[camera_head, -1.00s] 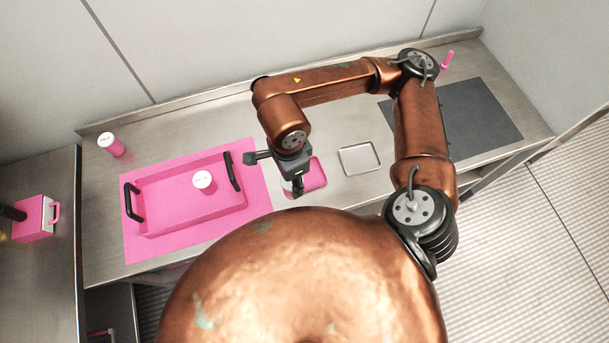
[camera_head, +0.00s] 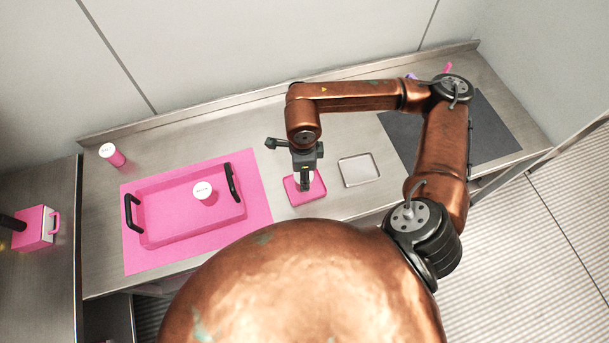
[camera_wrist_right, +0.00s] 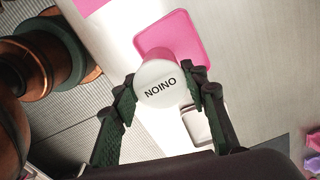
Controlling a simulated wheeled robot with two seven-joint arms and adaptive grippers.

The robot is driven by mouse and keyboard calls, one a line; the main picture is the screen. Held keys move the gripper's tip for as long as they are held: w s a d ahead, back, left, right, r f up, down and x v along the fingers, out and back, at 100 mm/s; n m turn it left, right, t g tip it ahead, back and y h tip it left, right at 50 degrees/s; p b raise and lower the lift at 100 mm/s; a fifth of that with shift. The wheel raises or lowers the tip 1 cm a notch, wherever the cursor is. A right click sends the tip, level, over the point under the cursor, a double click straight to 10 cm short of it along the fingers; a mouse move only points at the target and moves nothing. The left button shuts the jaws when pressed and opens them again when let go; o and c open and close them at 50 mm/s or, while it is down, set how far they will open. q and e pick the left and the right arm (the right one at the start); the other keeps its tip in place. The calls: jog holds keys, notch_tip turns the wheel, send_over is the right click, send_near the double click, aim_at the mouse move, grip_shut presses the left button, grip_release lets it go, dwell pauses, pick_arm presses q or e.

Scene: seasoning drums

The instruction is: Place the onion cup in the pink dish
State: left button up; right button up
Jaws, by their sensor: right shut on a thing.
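The onion cup (camera_wrist_right: 160,85) has a white lid marked ONION and a pink body. My right gripper (camera_wrist_right: 163,88) is shut on it, one finger on each side, lid facing the wrist camera. In the head view my right gripper (camera_head: 306,183) is over the small square pink dish (camera_head: 292,198) and hides most of the cup. The dish also shows beyond the cup in the wrist view (camera_wrist_right: 188,33). I cannot tell whether the cup touches the dish. My left gripper is not in view.
A pink tray (camera_head: 165,232) with black handles holds another white-lidded cup (camera_head: 203,190), on a pink mat (camera_head: 262,205). A square metal dish (camera_head: 359,170) lies right of the pink dish. A salt cup (camera_head: 112,155) stands back left. A dark mat (camera_head: 495,130) lies right.

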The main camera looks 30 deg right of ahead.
jog(key=shift+w+d+f, duration=0.35)
jog(key=shift+w+f, duration=0.1)
jog(key=shift+f, duration=0.2)
jog(key=shift+w+d+f, duration=0.3)
jog(key=shift+w+f, duration=0.1)
jog(key=shift+f, duration=0.2)
jog(key=shift+w+d+f+p, duration=0.1)
jog(key=shift+f+p, duration=0.2)
jog(key=shift+f, duration=1.45)
jog(key=shift+f, duration=0.1)
jog(key=o, duration=1.2)
notch_tip(320, 180, up, 12)
jog(key=shift+r+b, duration=0.15)
jog(key=shift+b, duration=0.2)
